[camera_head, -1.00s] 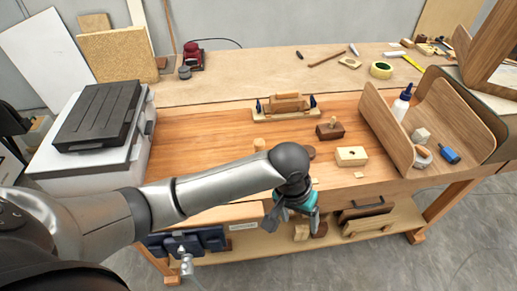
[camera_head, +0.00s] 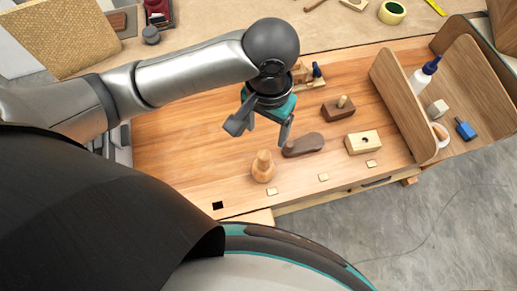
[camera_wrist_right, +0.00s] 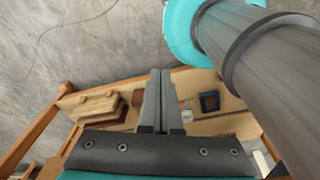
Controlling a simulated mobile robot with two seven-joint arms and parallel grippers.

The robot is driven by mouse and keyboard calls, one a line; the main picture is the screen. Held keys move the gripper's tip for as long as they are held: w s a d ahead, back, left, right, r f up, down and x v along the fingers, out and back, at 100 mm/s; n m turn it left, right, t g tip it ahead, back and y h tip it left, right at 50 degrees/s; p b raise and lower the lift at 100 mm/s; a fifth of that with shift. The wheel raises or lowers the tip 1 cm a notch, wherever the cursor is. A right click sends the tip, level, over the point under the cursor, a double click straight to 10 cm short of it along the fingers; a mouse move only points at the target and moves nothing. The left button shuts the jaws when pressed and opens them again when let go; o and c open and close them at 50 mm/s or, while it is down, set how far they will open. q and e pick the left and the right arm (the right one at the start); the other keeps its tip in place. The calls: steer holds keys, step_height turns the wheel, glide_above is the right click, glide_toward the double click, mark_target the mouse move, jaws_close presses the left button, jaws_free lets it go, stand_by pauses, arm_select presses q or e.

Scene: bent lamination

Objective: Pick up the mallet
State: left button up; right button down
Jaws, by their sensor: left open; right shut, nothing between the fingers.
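A turned pale wooden piece (camera_head: 263,167), which looks like the mallet, stands upright near the front of the wooden bench (camera_head: 180,150) in the head view. My left gripper (camera_head: 260,130) is open and empty, pointing down just behind and above it in the picture. Its fingers are apart, with nothing between them. A dark brown rounded tool (camera_head: 304,146) lies to the right of the pale piece. My right gripper (camera_wrist_right: 160,74) shows in the right wrist view, shut and empty, away from the benchtop items.
A dark block with a knob (camera_head: 338,108) and a pale block with a hole (camera_head: 364,142) lie to the right. A wooden tray (camera_head: 400,98) holds a glue bottle (camera_head: 424,76) and a blue item (camera_head: 465,130). My left arm hides part of the bench's back.

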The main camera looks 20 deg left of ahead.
arm_select(q)
glide_above(265, 154)
step_height(265, 154, down, 5)
steer(key=shift+r+b, duration=0.15)
steer(key=shift+b, duration=0.2)
step_height(265, 154, down, 4)
steer(key=shift+f, duration=0.6)
step_height(265, 154, down, 4)
steer(key=shift+a+f+b, duration=0.15)
steer(key=shift+f+b, duration=0.1)
steer(key=shift+b, duration=0.1)
steer(key=shift+f, duration=0.35)
arm_select(e)
steer(key=shift+s+d+f, duration=0.25)
steer(key=shift+s+f, duration=0.4)
steer(key=shift+f, duration=0.15)
arm_select(q)
jaws_close()
arm_select(e)
steer(key=shift+d, duration=0.15)
arm_select(q)
steer(key=shift+r, duration=0.1)
